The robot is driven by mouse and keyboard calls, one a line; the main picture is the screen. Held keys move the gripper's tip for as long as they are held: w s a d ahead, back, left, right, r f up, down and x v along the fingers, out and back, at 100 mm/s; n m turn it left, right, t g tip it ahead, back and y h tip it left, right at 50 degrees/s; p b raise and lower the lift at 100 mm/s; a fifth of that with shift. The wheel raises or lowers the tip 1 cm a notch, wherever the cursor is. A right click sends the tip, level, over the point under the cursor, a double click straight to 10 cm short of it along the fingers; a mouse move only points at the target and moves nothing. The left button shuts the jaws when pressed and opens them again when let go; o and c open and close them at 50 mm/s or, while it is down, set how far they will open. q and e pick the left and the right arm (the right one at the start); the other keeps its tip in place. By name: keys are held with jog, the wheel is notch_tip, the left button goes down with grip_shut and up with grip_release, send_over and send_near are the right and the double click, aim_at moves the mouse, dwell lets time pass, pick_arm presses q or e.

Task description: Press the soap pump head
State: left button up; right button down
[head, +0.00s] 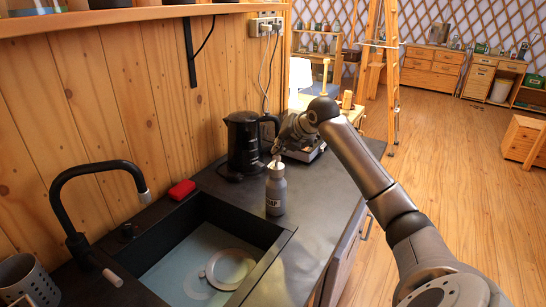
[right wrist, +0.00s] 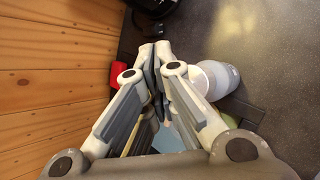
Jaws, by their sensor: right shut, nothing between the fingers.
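The soap bottle is a grey cylinder (head: 275,193) with dark lettering and a pale top (head: 276,168). It stands upright on the dark counter by the sink's back right corner. In the right wrist view the bottle (right wrist: 222,80) is right of the fingers, partly covered by one of them. My right gripper (head: 275,154) is shut and empty, pointing down close to the bottle's top. In the right wrist view its fingertips (right wrist: 158,62) meet to the left of the bottle. I cannot tell whether it touches the pump head. My left gripper is not in view.
A black kettle (head: 243,145) stands behind the bottle near the wooden wall. A red sponge (head: 182,190) lies by the sink (head: 283,240). The black faucet (head: 97,168) and a metal utensil holder (head: 27,280) are at left. The counter right of the bottle is clear.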

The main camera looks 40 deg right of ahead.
jog(key=shift+f+b, duration=0.6)
jog(key=shift+f, duration=0.3)
dwell(0.4)
jog(key=shift+r, duration=0.15)
jog(key=shift+r+p, duration=0.9)
jog(key=shift+r, duration=0.3)
jog(key=shift+r+p, duration=1.85)
jog(key=shift+r, duration=0.75)
jog(key=shift+f, duration=0.1)
